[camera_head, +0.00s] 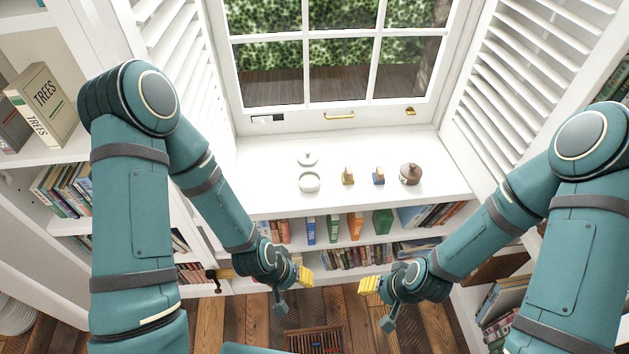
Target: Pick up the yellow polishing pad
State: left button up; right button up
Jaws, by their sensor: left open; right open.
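The yellow polishing pad (348,177) is a small yellow block with a tan upright grip. It stands on the white window shelf (262,190), between a white dish and a similar blue pad (378,177). My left gripper (305,276) is open and empty, low in front of the bookshelf below the shelf top. My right gripper (369,285) is also open and empty, at about the same height to the right. Both have yellow fingertips facing each other. Neither touches the yellow pad, which is in full view.
A white round dish (309,183), a small white lid (308,158) and a brown lidded pot (410,173) share the shelf top. Books (355,226) fill the shelves beneath its front edge. Louvred shutters (183,75) flank the window. The shelf's left part is clear.

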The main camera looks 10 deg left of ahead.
aim_at(347, 178)
jog(key=i+u, duration=0.1)
jog(key=u, duration=1.4)
jog(key=i+l, duration=0.1)
jog(key=l, duration=0.35)
jog(key=i+l, duration=0.1)
jog(key=l, duration=0.85)
jog(key=i+u, duration=0.05)
jog(key=i, duration=0.05)
